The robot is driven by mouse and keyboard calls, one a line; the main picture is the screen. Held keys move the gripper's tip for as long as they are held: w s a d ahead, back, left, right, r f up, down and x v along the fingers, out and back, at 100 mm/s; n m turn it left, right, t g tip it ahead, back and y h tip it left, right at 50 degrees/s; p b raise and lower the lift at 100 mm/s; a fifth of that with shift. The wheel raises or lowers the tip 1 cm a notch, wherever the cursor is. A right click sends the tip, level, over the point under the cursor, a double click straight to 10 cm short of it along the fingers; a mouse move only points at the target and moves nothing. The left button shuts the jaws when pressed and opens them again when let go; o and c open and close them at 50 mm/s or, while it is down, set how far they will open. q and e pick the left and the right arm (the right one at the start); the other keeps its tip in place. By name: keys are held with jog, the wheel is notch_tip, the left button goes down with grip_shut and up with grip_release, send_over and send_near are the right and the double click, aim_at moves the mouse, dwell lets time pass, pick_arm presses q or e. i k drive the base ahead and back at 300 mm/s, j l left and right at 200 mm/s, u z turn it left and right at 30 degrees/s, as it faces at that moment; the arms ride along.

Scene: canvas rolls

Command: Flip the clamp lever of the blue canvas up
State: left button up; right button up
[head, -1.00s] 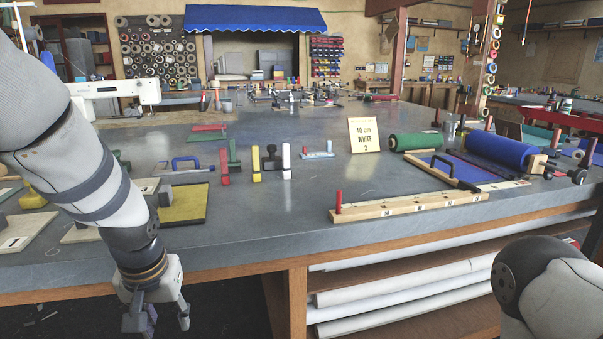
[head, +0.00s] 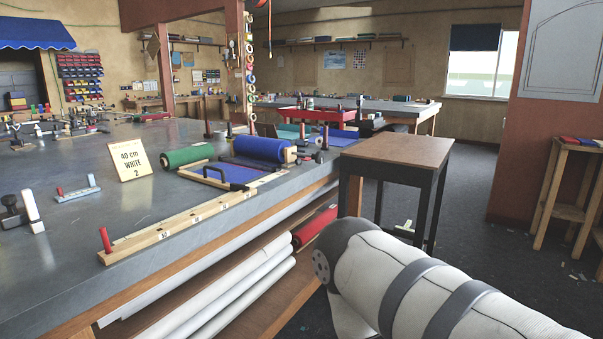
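The blue canvas roll (head: 258,148) lies near the right end of the grey workbench, with a flat blue sheet (head: 235,174) spread in front of it. A black-handled bar (head: 205,179) lies across the left side of the blue sheet. Small dark-knobbed parts (head: 319,156) stand by the roll's right end; I cannot tell which part is the clamp lever or how it is set. My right arm crosses the lower right, but its gripper is out of view. My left gripper is also out of view.
A wooden ruler (head: 190,218) with a red post runs along the bench's front edge. A green roll (head: 188,156) and a "40 cm WHITE 2" card (head: 130,160) stand left of the blue sheet. A small brown-topped table (head: 398,152) stands to the right. Dark floor beyond is open.

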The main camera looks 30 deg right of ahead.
aim_at(298, 162)
jog(key=z, duration=0.9)
